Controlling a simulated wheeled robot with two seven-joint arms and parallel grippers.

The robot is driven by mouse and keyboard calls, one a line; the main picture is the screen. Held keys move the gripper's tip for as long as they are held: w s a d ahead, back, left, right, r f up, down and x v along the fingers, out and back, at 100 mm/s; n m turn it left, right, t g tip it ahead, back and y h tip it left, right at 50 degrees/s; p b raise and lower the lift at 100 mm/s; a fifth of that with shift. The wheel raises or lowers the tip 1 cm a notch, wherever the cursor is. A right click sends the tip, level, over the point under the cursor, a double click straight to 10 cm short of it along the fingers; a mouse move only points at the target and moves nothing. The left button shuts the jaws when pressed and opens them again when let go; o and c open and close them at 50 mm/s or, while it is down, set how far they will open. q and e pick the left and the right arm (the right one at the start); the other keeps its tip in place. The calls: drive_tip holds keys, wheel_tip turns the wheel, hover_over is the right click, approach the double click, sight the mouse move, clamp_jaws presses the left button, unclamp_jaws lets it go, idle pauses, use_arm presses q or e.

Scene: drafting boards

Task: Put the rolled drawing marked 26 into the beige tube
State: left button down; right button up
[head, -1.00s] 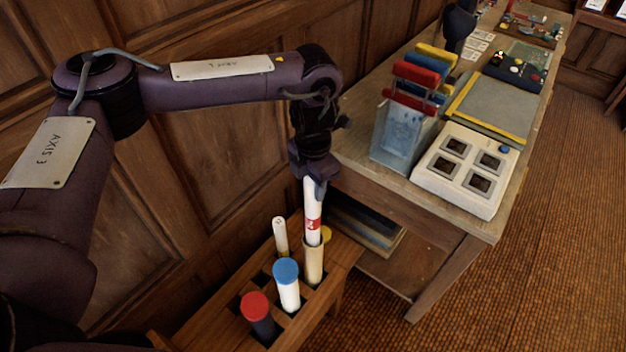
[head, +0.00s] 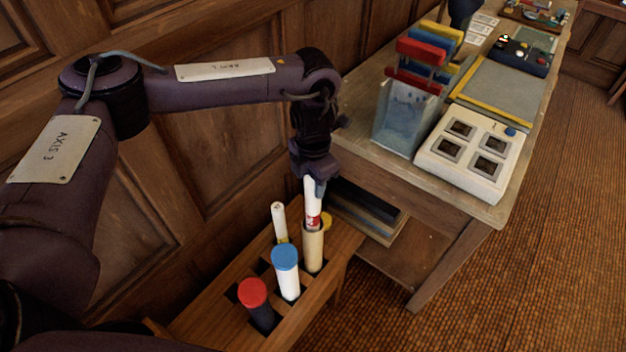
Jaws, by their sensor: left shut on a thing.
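My left gripper (head: 314,183) is shut on the rolled drawing (head: 313,203), a white roll with a red label. The mark on the label is too small to read for sure. The roll is upright, and its lower end is inside the mouth of the beige tube (head: 313,251). The beige tube stands upright in a wooden rack (head: 213,310). A yellow cap (head: 326,221) shows just behind the tube, partly hidden. My right gripper is not in view.
The rack also holds a white tube with a blue cap (head: 286,272), a dark tube with a red cap (head: 256,303) and a thin white roll (head: 279,222). A wooden desk (head: 400,176) stands right, carrying a clear holder (head: 404,118) and a switch box (head: 472,152). Panelled wall stands behind.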

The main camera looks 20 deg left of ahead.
use_arm(q)
drive_tip(key=c, duration=0.9)
unclamp_jaws()
wheel_tip(320, 180, up, 8)
drive_tip(key=shift+f, duration=0.1)
idle(0.5)
